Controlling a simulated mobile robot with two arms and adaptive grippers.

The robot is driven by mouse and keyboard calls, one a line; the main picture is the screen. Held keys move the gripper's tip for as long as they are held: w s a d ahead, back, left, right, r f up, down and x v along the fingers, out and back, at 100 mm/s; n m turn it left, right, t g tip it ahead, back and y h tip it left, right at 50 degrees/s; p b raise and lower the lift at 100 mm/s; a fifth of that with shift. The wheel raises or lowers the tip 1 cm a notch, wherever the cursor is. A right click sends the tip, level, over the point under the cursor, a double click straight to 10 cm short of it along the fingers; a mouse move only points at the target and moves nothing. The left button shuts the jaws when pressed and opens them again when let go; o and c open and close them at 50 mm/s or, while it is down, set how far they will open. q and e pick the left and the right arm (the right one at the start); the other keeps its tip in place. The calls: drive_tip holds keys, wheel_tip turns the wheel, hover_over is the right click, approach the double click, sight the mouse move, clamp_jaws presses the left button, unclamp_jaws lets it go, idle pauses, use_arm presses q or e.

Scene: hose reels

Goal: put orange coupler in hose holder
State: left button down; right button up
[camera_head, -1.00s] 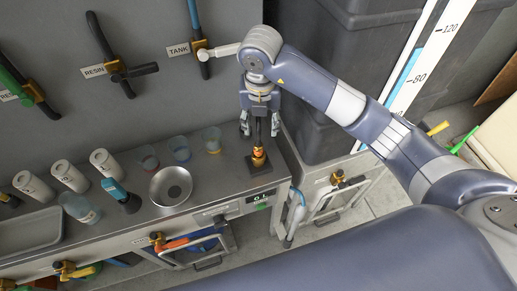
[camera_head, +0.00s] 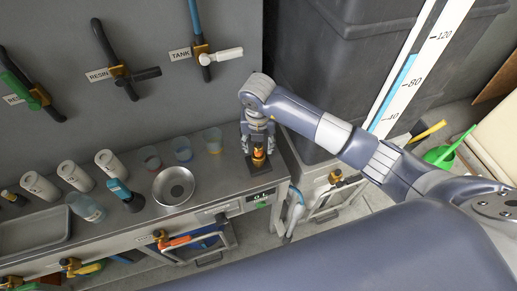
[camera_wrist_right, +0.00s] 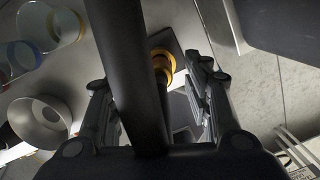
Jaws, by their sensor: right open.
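An orange and yellow fitting (camera_head: 258,158), which looks like the coupler, stands on a dark square plate (camera_head: 257,195) at the right end of the steel counter. My right gripper (camera_head: 258,145) is pointing down around its upper part, jaws open. In the right wrist view, the fingers (camera_wrist_right: 165,95) are apart on either side of a thick black rod or hose (camera_wrist_right: 130,70). The yellow ring of the fitting (camera_wrist_right: 163,62) shows beyond, between the fingers. Contact cannot be told. I cannot tell which part is the hose holder. My left gripper is not in view.
A metal bowl (camera_head: 174,185), several cups and white canisters stand on the counter left of the gripper. Handles, one orange (camera_head: 176,242), are along the counter's front. A dark bin (camera_head: 335,70) stands behind right. Valves line the back wall.

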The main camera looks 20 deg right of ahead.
clamp_jaws()
drive_tip(key=shift+r+b, duration=0.3)
drive_tip(key=shift+r, duration=0.2)
wheel_tip(320, 180, up, 2)
drive_tip(key=shift+w+r+b, duration=0.1)
drive_tip(key=shift+b, duration=0.55)
drive_tip(key=s+r+b, duration=0.2)
drive_tip(key=s, duration=1.4)
drive_tip(key=shift+d+b, duration=0.25)
drive_tip(key=shift+b, duration=0.15)
drive_tip(key=shift+s, duration=0.1)
